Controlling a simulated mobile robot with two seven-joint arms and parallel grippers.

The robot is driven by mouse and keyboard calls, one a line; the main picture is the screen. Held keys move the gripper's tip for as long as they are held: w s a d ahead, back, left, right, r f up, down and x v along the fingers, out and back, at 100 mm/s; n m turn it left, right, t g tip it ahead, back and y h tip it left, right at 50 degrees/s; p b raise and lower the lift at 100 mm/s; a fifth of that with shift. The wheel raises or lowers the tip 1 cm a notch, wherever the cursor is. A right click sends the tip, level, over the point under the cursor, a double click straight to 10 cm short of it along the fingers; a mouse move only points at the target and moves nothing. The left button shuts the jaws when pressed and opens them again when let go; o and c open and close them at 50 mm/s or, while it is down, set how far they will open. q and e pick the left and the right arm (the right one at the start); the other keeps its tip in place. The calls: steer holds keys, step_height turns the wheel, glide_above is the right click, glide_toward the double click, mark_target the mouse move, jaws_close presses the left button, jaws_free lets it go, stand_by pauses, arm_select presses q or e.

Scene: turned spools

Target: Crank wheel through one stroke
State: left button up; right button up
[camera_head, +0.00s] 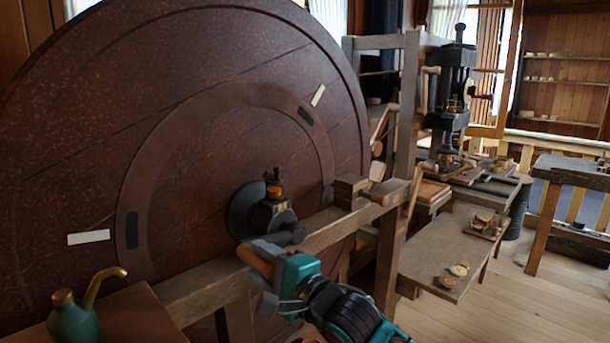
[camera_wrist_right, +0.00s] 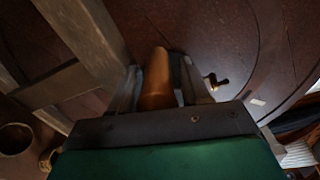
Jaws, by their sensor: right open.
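The big red-brown wheel (camera_head: 75,165) stands upright at the left, with a dark hub (camera_head: 270,212) at its centre. A wooden crank handle (camera_head: 254,262) sits in front of the rail, near a dark crank arm (camera_head: 287,238) below the hub. My right gripper (camera_head: 262,275) is at the handle, its jaws open around it. In the right wrist view the handle (camera_wrist_right: 158,82) lies between the two fingers (camera_wrist_right: 160,90); I cannot tell whether either finger touches it. The wheel's face (camera_wrist_right: 215,35) shows behind. My left gripper is not in view.
A wooden rail (camera_head: 330,230) runs between my arm and the wheel. A teal oil can (camera_head: 75,318) with a brass spout stands at the lower left. A dark press (camera_head: 453,90) and a low bench (camera_head: 425,262) with wooden discs are at the right.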

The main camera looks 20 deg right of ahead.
steer(key=shift+d+r+m, duration=0.25)
steer(key=shift+r+m, duration=0.45)
steer(key=shift+r, duration=0.25)
steer(key=w+d+r+m, duration=0.3)
steer(key=d+r+m, duration=0.6)
steer(key=m, duration=0.1)
steer(key=shift+w+m, duration=0.3)
steer(key=shift+m, duration=0.1)
steer(key=shift+s+a, duration=0.15)
steer(key=v, duration=1.1)
steer(key=shift+d+r, duration=0.2)
steer(key=shift+r, duration=0.05)
